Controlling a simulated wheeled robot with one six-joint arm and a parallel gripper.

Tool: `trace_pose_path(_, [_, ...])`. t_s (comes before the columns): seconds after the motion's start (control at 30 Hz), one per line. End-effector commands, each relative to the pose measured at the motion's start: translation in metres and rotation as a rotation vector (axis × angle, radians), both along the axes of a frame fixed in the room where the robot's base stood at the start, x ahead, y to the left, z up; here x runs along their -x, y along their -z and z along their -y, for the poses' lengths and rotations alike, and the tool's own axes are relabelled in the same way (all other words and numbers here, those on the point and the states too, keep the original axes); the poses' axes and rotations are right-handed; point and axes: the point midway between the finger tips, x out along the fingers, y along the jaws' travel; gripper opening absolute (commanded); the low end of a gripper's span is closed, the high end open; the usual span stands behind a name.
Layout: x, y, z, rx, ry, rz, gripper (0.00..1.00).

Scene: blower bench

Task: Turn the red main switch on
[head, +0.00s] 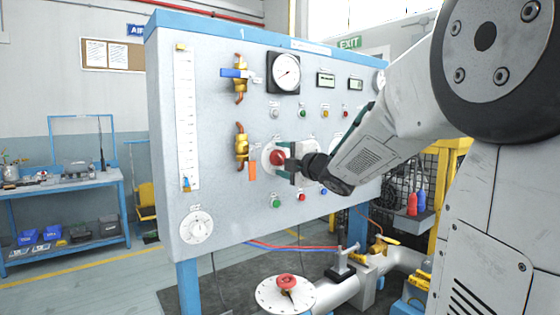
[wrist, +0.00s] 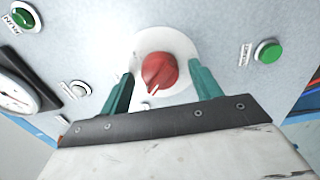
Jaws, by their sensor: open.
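The red main switch (head: 277,157) is a round red knob on a pale round plate, at the middle of the grey panel. In the wrist view the red knob (wrist: 159,71) carries a white pointer mark toward the lower edge of the picture. My gripper (head: 290,160) is at the panel in front of the switch. In the wrist view its two green fingers (wrist: 160,85) stand apart, one on each side of the knob. A gap shows between the knob and each finger. The gripper is open and holds nothing.
The panel (head: 225,155) also bears a gauge (head: 287,73), brass valves with a blue handle (head: 235,73) and an orange handle (head: 252,170), a white dial (head: 196,227), and small buttons, including a green one (head: 277,203). A red handwheel (head: 287,282) stands below.

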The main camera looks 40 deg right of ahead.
Motion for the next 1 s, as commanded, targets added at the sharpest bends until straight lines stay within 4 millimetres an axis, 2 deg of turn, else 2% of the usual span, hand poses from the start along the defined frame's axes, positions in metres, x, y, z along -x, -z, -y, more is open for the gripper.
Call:
trace_pose_path(0.07, [0.0002, 0.0, 0.0, 0.0, 0.0, 0.0, 0.63])
trace_pose_path(0.23, [0.0004, 0.0001, 0.0, 0.0, 0.0, 0.0, 0.19])
trace_pose_path(0.67, [0.0004, 0.0004, -0.0005, -0.063, -0.001, -0.003, 0.19])
trace_pose_path(1.0, [0.0005, 0.0005, -0.0001, -0.317, 0.0, -0.012, 0.19])
